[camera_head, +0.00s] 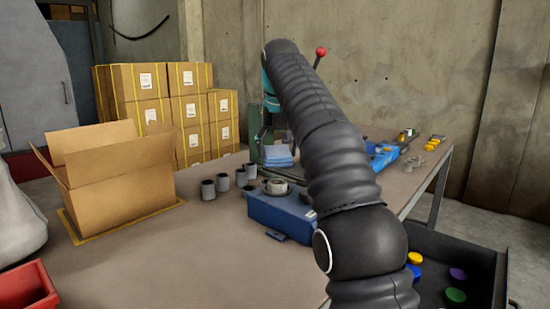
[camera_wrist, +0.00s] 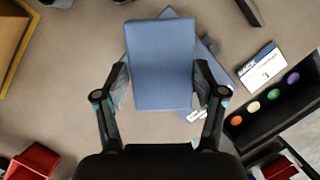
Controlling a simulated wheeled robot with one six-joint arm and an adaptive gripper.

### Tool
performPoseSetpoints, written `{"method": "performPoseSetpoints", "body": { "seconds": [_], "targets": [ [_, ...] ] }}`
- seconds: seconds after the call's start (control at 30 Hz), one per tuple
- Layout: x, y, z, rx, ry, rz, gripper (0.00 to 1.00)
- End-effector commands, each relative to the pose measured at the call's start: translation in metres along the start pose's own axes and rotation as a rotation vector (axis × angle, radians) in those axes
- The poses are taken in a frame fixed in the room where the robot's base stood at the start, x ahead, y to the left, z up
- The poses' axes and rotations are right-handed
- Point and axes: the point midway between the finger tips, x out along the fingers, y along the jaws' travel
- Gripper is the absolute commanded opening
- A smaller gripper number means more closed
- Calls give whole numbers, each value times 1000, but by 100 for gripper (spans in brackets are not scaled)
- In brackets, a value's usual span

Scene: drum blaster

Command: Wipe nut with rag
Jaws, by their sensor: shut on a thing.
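A folded blue rag (camera_wrist: 160,62) sits between the fingers of my gripper (camera_wrist: 160,84) in the wrist view. The gripper is shut on it. A light blue folded stack (camera_head: 278,156), which looks like this rag, shows beside my arm in the head view. A grey metal ring, seemingly the nut (camera_head: 277,187), rests on top of a blue box (camera_head: 275,212). In the wrist view the rag covers most of the box, and the nut is hidden. My arm hides much of the gripper in the head view. Whether rag and nut touch cannot be told.
Several grey cups (camera_head: 208,190) stand left of the blue box. An open cardboard box (camera_head: 120,180) is at the table's left. A black tray (camera_head: 465,265) with coloured caps is at the right. A red bin (camera_head: 25,287) is at the front left. The front tabletop is clear.

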Motion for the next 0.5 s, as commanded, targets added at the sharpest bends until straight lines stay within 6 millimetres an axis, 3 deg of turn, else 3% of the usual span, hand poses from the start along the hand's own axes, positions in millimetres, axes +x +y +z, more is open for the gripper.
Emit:
{"method": "performPoseSetpoints", "body": {
  "seconds": [0.17, 0.5],
  "targets": [
    [1, 0, -7, -4, 19, -2, 42],
    [29, 3, -16, -8, 18, -1, 42]
  ]
}}
